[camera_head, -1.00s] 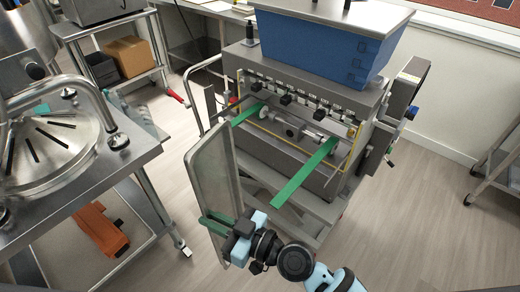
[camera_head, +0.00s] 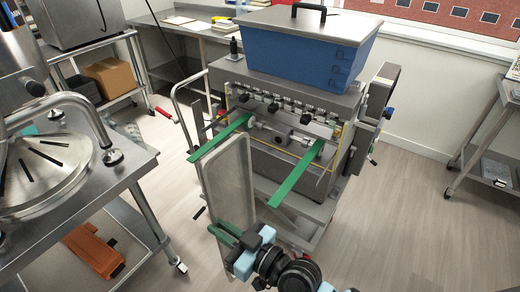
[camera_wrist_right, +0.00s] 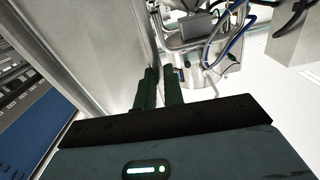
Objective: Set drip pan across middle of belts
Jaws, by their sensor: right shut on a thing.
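The drip pan (camera_head: 228,175) is a flat grey metal tray, held on edge, nearly upright, in front of the depositor's left side. My right gripper (camera_head: 224,234) is shut on its lower edge. In the right wrist view the pan (camera_wrist_right: 98,38) fills the upper left, beside the green fingers of the right gripper (camera_wrist_right: 160,90). Two green belts stick out of the depositor toward me: the left belt (camera_head: 218,138) is partly hidden behind the pan's top, and the right belt (camera_head: 296,182) is bare. The pan is not lying across them. My left gripper is out of view.
The depositor (camera_head: 290,105) carries a blue hopper (camera_head: 290,45) and stands on a grey cart. A steel table (camera_head: 100,190) with a round vessel lid (camera_head: 45,165) is at left. Another cart (camera_head: 490,150) stands at far right. Floor right of the depositor is clear.

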